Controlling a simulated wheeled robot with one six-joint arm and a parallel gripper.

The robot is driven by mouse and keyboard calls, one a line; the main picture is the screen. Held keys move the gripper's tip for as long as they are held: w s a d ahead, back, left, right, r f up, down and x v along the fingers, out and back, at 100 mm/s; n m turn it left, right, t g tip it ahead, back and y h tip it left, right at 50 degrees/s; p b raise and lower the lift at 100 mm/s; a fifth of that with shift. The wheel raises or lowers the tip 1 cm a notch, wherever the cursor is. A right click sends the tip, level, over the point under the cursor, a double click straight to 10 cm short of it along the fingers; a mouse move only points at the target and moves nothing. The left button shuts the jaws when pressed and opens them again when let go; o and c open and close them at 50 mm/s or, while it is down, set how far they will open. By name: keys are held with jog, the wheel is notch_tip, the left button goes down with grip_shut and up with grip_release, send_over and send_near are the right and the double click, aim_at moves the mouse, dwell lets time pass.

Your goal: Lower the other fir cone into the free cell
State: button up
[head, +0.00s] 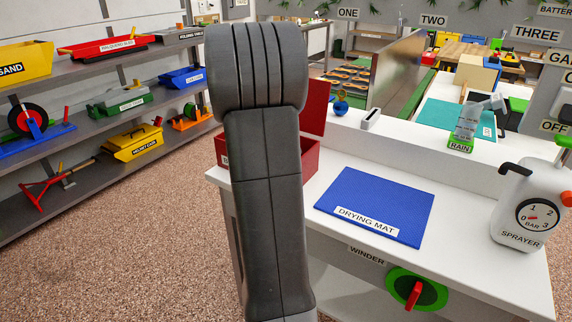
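No fir cone shows in the head view. No divided container with a free cell can be made out. A red box (311,163) with its red lid (316,108) raised stands on the white bench at the left end. My arm covers most of the box, so its inside and most of its label are hidden. My gripper is not in view; only upper links of my arm show, upright in front of the bench.
A blue drying mat (378,203) lies bare on the white bench (467,240). A white sprayer (526,208) stands at the right, and a rain gauge (466,130) behind. A winder knob (416,290) juts from the front. Shelves (85,125) with toys stand left; open floor lies between.

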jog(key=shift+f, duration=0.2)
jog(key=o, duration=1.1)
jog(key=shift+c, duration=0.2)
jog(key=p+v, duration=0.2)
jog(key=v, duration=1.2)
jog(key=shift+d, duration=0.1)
